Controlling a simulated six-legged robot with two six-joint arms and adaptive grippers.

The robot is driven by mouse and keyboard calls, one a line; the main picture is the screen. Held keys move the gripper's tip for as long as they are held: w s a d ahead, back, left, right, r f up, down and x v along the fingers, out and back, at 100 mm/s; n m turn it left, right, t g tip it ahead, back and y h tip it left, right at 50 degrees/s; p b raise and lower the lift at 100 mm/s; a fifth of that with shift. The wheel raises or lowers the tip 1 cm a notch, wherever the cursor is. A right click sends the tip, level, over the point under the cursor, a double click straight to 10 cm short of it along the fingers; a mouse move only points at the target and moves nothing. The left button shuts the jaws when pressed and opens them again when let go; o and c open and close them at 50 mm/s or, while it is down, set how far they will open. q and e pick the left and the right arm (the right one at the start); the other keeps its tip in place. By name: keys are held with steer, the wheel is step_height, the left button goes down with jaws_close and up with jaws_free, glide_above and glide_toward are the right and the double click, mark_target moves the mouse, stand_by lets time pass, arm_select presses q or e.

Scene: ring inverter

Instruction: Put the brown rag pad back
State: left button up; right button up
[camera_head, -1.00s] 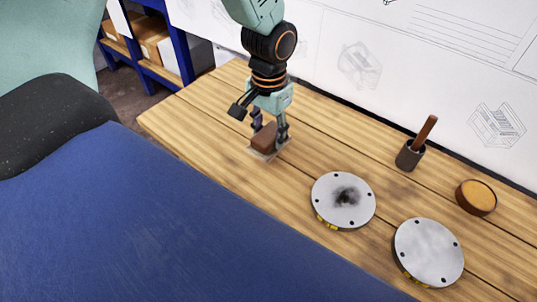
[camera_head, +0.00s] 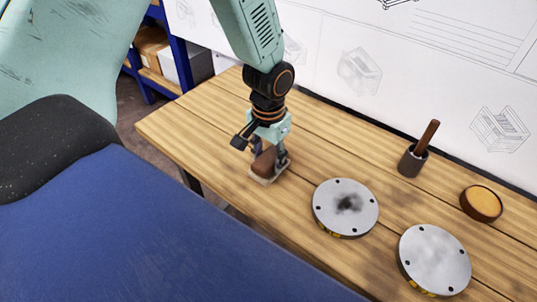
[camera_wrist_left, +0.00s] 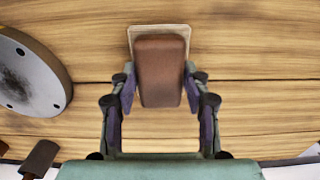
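The brown rag pad (camera_head: 264,163) is a brown block with a pale flat layer under it, at the left part of the wooden table. My left gripper (camera_head: 270,158) points down and is shut on the brown block, one finger on each side. In the left wrist view the pad (camera_wrist_left: 160,72) sits between the two fingers (camera_wrist_left: 160,92), and its pale layer sticks out past the far end. I cannot tell whether the pad's underside touches the table. My right gripper is not in view.
Two round grey metal discs lie right of the pad: one with a dark smudge (camera_head: 330,194), one paler (camera_head: 435,258). A dark cup (camera_head: 411,164) with a brown stick (camera_head: 428,136) and a round tan-filled dish (camera_head: 482,203) stand behind them. The table's left end (camera_head: 172,123) is clear.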

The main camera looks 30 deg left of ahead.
mark_target(269, 157)
arm_select(q)
steer(key=o, duration=0.4)
steer(key=shift+w, duration=0.15)
steer(key=shift+r, duration=0.55)
step_height(269, 157, up, 11)
steer(key=p, duration=0.4)
steer(key=shift+r, duration=0.15)
